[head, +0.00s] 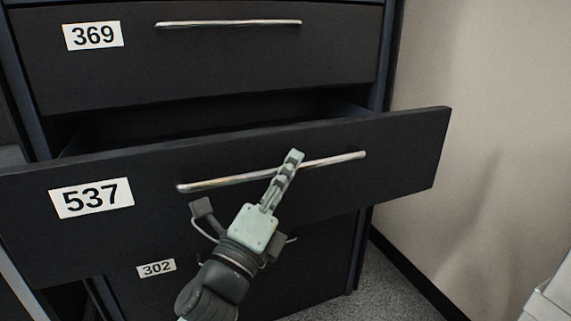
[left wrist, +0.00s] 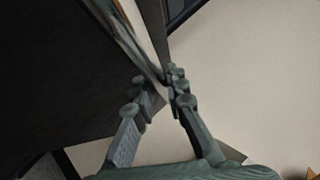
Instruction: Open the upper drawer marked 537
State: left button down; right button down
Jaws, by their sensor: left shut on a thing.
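The drawer marked 537 (head: 400,160) is black and stands pulled out from the cabinet, with a dark gap showing above its front. Its white label (head: 91,198) is at the left of the front. A slim metal bar handle (head: 225,182) runs across it. My left gripper (head: 290,163) is shut on the handle, right of its middle, in the head view. In the left wrist view the fingers (left wrist: 160,92) close around the handle (left wrist: 135,40) beside the dark drawer front. My right gripper is in neither view.
A closed drawer marked 369 (head: 93,35) with its own handle (head: 230,23) is above. A drawer marked 302 (head: 156,268) is below, partly hidden by the open drawer. A beige wall (head: 490,120) stands at the right. Grey carpet (head: 345,307) shows below. A white object (head: 550,295) is at the lower right.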

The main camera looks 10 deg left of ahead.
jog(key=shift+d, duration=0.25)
pick_arm(q)
jog(key=c, duration=1.5)
grip_release()
jog(key=shift+c, duration=0.2)
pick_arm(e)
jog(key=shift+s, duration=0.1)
pick_arm(q)
jog(key=v, duration=1.2)
jog(key=shift+s, duration=0.15)
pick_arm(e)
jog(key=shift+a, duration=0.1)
